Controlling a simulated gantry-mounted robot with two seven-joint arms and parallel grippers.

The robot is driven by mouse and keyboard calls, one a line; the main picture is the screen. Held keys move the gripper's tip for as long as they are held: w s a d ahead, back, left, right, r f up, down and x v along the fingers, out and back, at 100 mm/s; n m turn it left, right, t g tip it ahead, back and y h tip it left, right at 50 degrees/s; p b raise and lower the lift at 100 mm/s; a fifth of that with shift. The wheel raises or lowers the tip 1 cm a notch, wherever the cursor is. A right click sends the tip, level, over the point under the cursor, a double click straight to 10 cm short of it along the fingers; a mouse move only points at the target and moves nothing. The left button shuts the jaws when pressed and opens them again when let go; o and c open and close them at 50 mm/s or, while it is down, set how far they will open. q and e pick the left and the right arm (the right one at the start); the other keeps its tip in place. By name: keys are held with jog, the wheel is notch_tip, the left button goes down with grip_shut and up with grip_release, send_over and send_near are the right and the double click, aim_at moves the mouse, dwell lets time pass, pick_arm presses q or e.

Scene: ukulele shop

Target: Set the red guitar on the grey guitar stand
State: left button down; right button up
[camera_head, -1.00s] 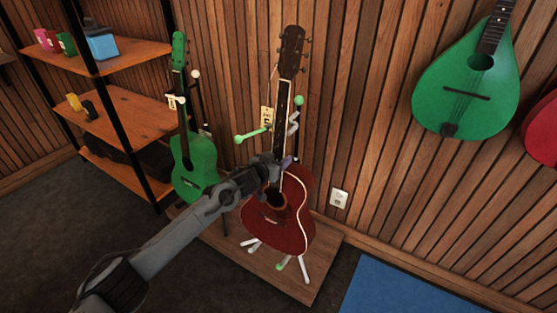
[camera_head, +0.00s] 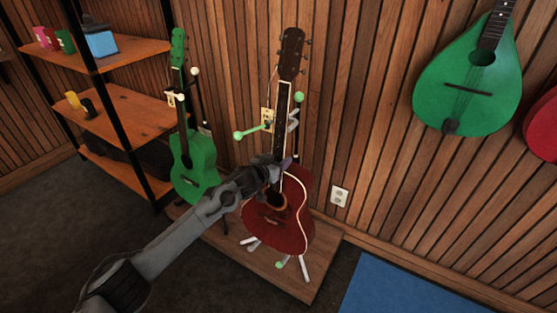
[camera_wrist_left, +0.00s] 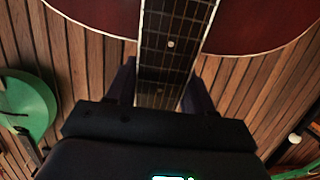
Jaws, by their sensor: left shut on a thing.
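The red guitar (camera_head: 289,233) is nearly upright in the head view, its neck (camera_head: 285,105) pointing up along the wall. My left gripper (camera_head: 284,166) is shut on its neck, just above the body. In the left wrist view, the fretboard (camera_wrist_left: 167,60) runs between the two fingers of my left gripper (camera_wrist_left: 160,90). The grey guitar stand (camera_head: 294,124) is behind the guitar, with green-tipped arms beside the neck and pale feet below the body. The guitar hides most of the stand, so I cannot tell whether it touches it. My right gripper is out of view.
A green guitar (camera_head: 194,165) on another stand is close on the left. The wooden platform (camera_head: 322,262) is under the stands. Shelves (camera_head: 130,125) stand at the far left. A green mandolin-like instrument (camera_head: 468,85) hangs on the wall at right. A blue mat (camera_head: 415,290) lies on the floor.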

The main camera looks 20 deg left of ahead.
pick_arm(q)
jog(key=shift+w+f+b, duration=0.2)
jog(key=shift+f+b, duration=0.75)
jog(key=shift+f, duration=0.65)
